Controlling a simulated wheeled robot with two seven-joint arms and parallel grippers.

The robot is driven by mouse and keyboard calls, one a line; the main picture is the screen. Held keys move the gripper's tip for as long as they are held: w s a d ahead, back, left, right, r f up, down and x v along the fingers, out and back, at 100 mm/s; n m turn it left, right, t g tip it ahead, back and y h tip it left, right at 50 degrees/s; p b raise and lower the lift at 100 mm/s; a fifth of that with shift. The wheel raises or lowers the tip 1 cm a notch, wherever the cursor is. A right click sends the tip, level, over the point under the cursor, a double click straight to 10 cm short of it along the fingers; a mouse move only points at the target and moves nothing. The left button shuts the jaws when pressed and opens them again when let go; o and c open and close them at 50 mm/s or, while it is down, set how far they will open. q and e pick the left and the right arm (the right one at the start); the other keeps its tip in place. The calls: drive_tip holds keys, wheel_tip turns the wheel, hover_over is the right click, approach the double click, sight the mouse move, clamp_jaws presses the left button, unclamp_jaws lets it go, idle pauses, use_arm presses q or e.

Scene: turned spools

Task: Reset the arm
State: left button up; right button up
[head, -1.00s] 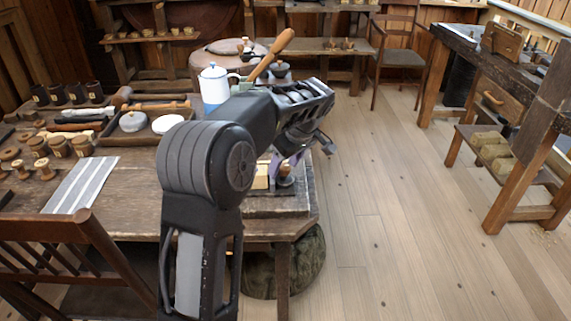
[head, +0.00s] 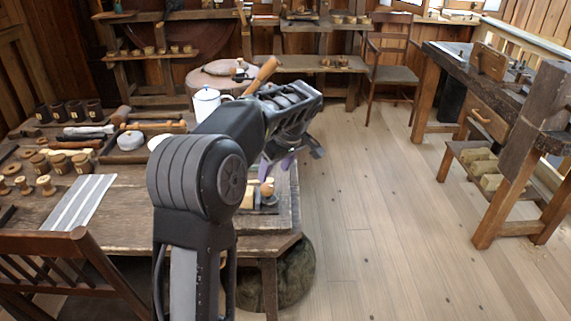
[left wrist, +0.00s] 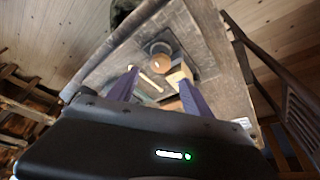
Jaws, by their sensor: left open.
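My left arm reaches out over the right end of the wooden table (head: 120,205). Its gripper (head: 282,164), with purple fingers, points down near the table's far right corner. In the left wrist view the fingers (left wrist: 160,92) stand apart with nothing held between them. Beyond them lie a pale wooden block (left wrist: 180,74) and a dark round piece (left wrist: 160,63) with a wooden centre. In the head view a round wooden knob (head: 266,187) shows just below the gripper. My right gripper is not in view.
Turned wooden spools (head: 46,186), dark cups (head: 75,111) and a striped cloth (head: 80,203) lie on the table's left. A white mug (head: 206,101) stands behind my arm. A chair (head: 45,265) is in front. Open floor (head: 390,210) lies to the right, before a workbench (head: 510,110).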

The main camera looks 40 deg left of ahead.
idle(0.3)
use_arm(q)
drive_tip(key=w+d+f+m+t+h, duration=0.2)
drive_tip(key=w+d+f+m+t, duration=0.2)
drive_tip(key=w+d+f+m, duration=0.4)
drive_tip(key=s+d+f+m+h, duration=0.2)
drive_tip(key=d+f, duration=0.5)
drive_tip(key=s+d+f+m+h, duration=0.1)
drive_tip(key=s+d+f+m, duration=0.15)
drive_tip(key=d+f, duration=0.5)
drive_tip(key=s+d+f+m+g+h, duration=0.1)
drive_tip(key=s+d+f, duration=0.4)
drive_tip(key=s, duration=0.2)
drive_tip(key=s+d+f+h, duration=0.1)
drive_tip(key=s+d+f, duration=0.4)
drive_tip(key=s, duration=0.2)
drive_tip(key=s+d+f+g, duration=0.1)
drive_tip(key=s+d+f, duration=0.1)
drive_tip(key=s, duration=0.6)
drive_tip(key=s+d+f+g+h+p, duration=0.1)
drive_tip(key=s+d, duration=0.3)
drive_tip(key=s, duration=0.5)
drive_tip(key=shift+f+g, duration=0.7)
drive_tip(key=shift+f, duration=0.1)
drive_tip(key=shift+c, duration=0.5)
